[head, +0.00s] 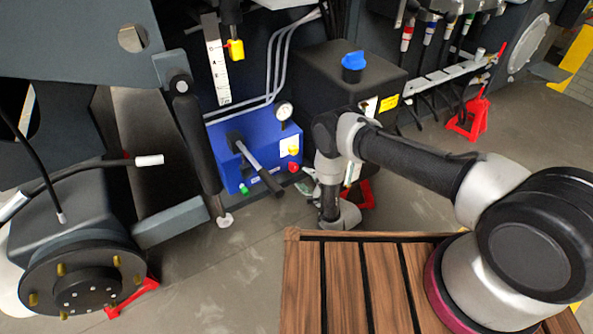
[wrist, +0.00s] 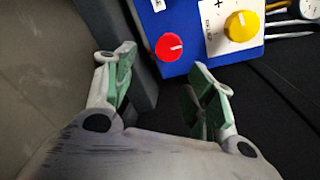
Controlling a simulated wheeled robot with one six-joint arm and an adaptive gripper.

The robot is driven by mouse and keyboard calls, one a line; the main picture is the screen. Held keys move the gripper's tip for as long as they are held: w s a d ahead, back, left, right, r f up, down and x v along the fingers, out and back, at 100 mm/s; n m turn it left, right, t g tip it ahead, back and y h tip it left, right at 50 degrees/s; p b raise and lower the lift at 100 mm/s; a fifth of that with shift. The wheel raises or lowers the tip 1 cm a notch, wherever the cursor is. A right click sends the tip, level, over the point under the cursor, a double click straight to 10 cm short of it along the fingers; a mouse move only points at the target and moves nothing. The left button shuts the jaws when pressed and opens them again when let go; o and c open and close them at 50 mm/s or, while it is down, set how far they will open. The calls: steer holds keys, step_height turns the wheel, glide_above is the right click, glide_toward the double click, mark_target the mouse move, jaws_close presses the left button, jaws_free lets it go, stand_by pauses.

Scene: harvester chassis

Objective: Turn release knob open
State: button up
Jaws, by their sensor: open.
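A red knob (wrist: 169,46) with a white pointer mark sits on the corner of a blue unit (wrist: 180,15) in the wrist view. A yellow knob (wrist: 241,26) on a white plate with a plus sign is to its right. No readable label shows which is the release knob. In the head view the blue unit (head: 225,150) carries the red knob (head: 293,167), the yellow knob (head: 293,150) and a green knob (head: 244,189). My gripper (wrist: 161,63) is open and empty, its green-padded fingers on either side below the red knob, apart from it.
A gauge (head: 284,110) tops the unit. A black tank with a blue cap (head: 353,66) stands behind my arm. Red stands (head: 470,118) are on the floor.

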mark_target(295, 169)
steer(key=shift+m+t+y, duration=0.5)
steer(key=shift+m+t, duration=0.2)
steer(key=shift+m, duration=0.2)
steer(key=x, duration=0.6)
steer(key=shift+s+a+r, duration=0.15)
steer(key=shift+a+r, duration=0.15)
steer(key=shift+a, duration=0.2)
steer(key=c, duration=1)
steer(key=shift+c, duration=0.2)
